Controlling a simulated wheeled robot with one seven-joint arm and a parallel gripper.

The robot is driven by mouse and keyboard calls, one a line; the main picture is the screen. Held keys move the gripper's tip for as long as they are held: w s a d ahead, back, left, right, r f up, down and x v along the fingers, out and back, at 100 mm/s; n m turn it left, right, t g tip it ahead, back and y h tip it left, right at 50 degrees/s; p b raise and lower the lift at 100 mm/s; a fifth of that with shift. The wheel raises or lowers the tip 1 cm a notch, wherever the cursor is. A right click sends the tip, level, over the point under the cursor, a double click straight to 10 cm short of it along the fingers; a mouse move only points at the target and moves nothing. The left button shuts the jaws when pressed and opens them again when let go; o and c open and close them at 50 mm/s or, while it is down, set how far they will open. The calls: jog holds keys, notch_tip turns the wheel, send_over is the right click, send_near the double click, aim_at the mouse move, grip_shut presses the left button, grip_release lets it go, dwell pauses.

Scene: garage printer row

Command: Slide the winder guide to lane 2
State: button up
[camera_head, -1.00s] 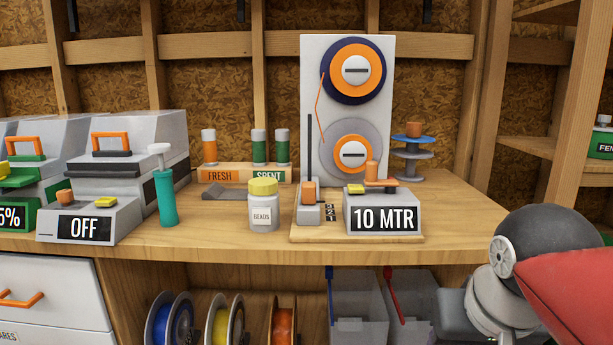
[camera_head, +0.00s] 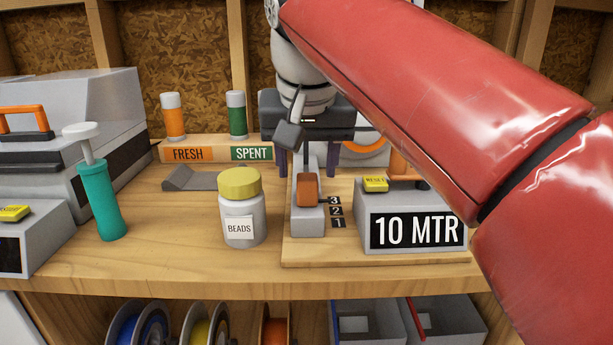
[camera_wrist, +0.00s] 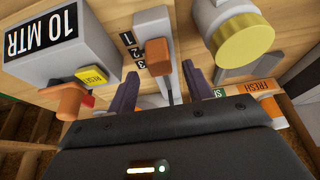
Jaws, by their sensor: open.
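The winder guide is an orange-brown block (camera_head: 308,190) on a grey slotted rail (camera_head: 307,222), beside labels 3, 2 and 1. Its small dark pointer lines up with label 3 (camera_head: 335,200). My gripper (camera_head: 306,170) is open, behind and above the guide, with its dark purple fingers pointing down. In the wrist view the guide (camera_wrist: 157,57) shows just beyond and between the fingertips (camera_wrist: 161,73). I cannot tell whether the fingers touch it; no grip on it shows.
A grey box reading 10 MTR (camera_head: 415,220), with a yellow reset button (camera_head: 375,184), stands close right of the rail. A white beads jar (camera_head: 242,215) stands close left. My red arm hides much of the winder and back right.

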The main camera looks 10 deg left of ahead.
aim_at(308, 177)
jog(key=shift+b+x, duration=0.3)
jog(key=shift+x, duration=1.75)
grip_shut()
